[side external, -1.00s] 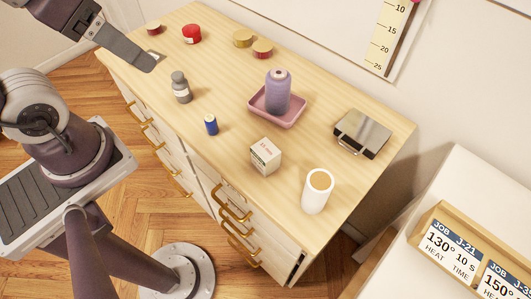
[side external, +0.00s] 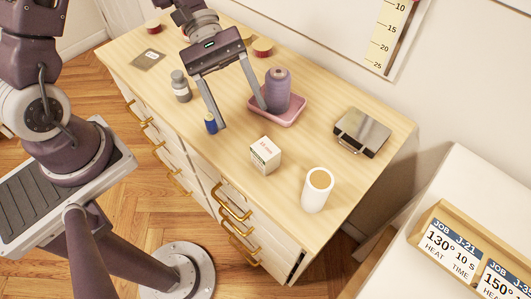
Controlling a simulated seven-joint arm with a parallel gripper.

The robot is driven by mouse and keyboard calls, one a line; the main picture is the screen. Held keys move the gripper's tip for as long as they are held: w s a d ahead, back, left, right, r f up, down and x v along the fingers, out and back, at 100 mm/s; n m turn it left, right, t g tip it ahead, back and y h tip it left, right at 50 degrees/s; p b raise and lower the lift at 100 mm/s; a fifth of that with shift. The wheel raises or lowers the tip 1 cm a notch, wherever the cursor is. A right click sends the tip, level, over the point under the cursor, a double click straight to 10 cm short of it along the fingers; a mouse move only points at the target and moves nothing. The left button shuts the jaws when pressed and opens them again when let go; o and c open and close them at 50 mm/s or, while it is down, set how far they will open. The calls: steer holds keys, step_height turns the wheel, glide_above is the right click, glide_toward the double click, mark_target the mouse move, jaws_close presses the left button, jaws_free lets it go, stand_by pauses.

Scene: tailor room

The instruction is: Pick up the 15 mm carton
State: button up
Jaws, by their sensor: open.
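The 15 mm carton (side external: 265,156) is a small white box with grey sides and red print on its top. It stands upright on the wooden dresser top, left of the white cup. My gripper (side external: 243,117) is open and empty, with its two fingers pointing down. It is behind and to the left of the carton in the side view, apart from it.
A purple thread cone (side external: 277,90) stands in the pink tray. A white cup (side external: 317,190) is right of the carton, and a metal-topped box (side external: 361,132) is behind it. The dresser top (side external: 235,190) in front is clear.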

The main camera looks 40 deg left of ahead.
mark_target(266, 155)
steer(key=f+n, duration=0.1)
steer(key=f, duration=0.1)
steer(key=w+f+n+t+h, duration=0.1)
steer(key=f+n, duration=0.1)
steer(key=f, duration=0.1)
steer(key=w+f+n+h, duration=0.1)
steer(key=f+n, duration=0.1)
steer(key=f, duration=0.1)
steer(key=shift+w+a, duration=0.1)
steer(key=shift+d+f+n+t+h, duration=0.25)
steer(key=shift+f+n+t+h, duration=0.05)
steer(key=shift+f, duration=0.05)
steer(key=x, duration=0.6)
steer(key=shift+s+d+f, duration=0.15)
steer(key=shift+s+f, duration=0.1)
steer(key=shift+f, duration=0.05)
jaws_close()
